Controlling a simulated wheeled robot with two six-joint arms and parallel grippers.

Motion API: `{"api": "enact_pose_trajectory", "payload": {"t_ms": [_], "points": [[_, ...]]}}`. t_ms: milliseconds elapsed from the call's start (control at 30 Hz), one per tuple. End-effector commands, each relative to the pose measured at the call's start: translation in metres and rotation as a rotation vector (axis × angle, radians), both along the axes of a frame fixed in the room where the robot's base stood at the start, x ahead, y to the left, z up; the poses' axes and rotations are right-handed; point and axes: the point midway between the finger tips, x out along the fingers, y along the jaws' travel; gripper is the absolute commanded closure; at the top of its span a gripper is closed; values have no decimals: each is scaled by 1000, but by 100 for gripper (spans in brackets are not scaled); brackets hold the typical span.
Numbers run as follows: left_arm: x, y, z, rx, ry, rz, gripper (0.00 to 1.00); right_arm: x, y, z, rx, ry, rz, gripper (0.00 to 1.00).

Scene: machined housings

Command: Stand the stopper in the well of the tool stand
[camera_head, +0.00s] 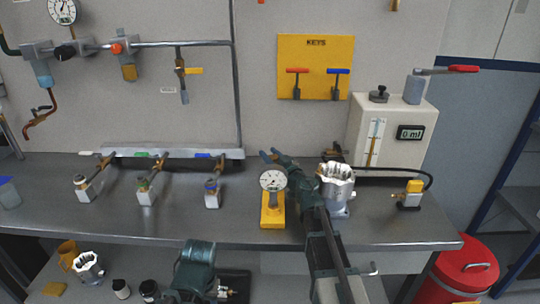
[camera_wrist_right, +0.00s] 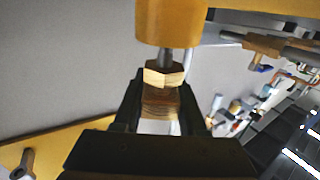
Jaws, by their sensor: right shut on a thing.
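My right gripper (camera_head: 270,157) reaches over the bench behind the round gauge, its fingertips pointing left. In the right wrist view, its black fingers (camera_wrist_right: 160,115) are shut on a brass piece with a hex collar (camera_wrist_right: 165,77), apparently the stopper. A grey stem runs from the collar to a yellow cylinder (camera_wrist_right: 171,22); whether they are joined I cannot tell. The held piece is too small to make out in the head view. A yellow stand (camera_head: 271,217) with the gauge (camera_head: 272,180) is just in front; whether it is the tool stand is unclear, and no well shows.
A silver machined housing (camera_head: 337,188) stands just right of my arm. Farther right are a yellow-topped fitting (camera_head: 413,187) and a white tester box (camera_head: 418,115). Several hose fittings stand left, and a yellow key board (camera_head: 316,55) hangs behind. The bench front between is clear.

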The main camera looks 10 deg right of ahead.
Motion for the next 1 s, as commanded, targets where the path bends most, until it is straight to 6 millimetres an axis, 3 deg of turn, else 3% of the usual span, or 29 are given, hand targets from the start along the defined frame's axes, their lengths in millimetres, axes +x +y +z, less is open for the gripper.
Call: {"api": "enact_pose_trajectory", "payload": {"t_ms": [100, 133, 333, 733, 1000], "points": [[0, 0, -4, 0, 0, 0, 50, 0, 0, -4, 0, 0, 0, 100], [0, 0, -4, 0, 0, 0, 50, 0, 0, -4, 0, 0, 0, 57], [0, 0, -3, 0, 0, 0, 50, 0, 0, -3, 0, 0, 0, 24], [0, 0, -3, 0, 0, 0, 50, -5, -1, -3, 0, 0, -1, 24], [0, 0, -3, 0, 0, 0, 50, -40, -9, -3, 0, 0, -1, 24]]}}
